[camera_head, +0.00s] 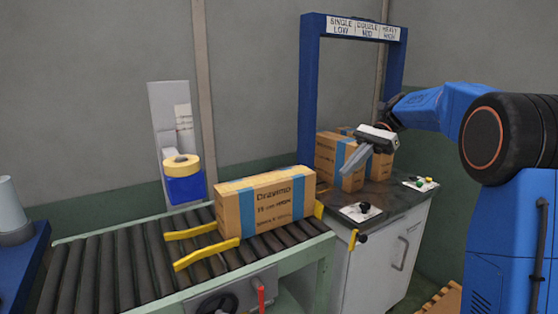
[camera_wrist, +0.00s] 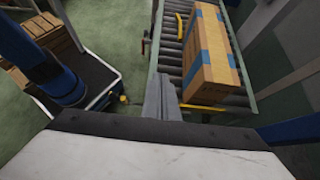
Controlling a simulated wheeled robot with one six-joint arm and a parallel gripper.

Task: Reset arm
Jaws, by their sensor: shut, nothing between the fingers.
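My arm comes in from the right in the head view, blue with dark joints. My gripper (camera_head: 352,162) is shut and empty, held in the air in front of the boxes on the grey cabinet. In the wrist view my gripper (camera_wrist: 163,98) shows as closed grey fingers pointing away from the camera. A large cardboard box with blue bands (camera_head: 265,208) sits on the roller conveyor, apart from my gripper. The box also shows in the wrist view (camera_wrist: 211,58).
The roller conveyor (camera_head: 105,262) has yellow guides (camera_head: 205,252). A blue frame (camera_head: 310,90) with a sign (camera_head: 363,28) stands over the cabinet (camera_head: 393,250). Cardboard boxes (camera_head: 338,160) sit on the cabinet under it.

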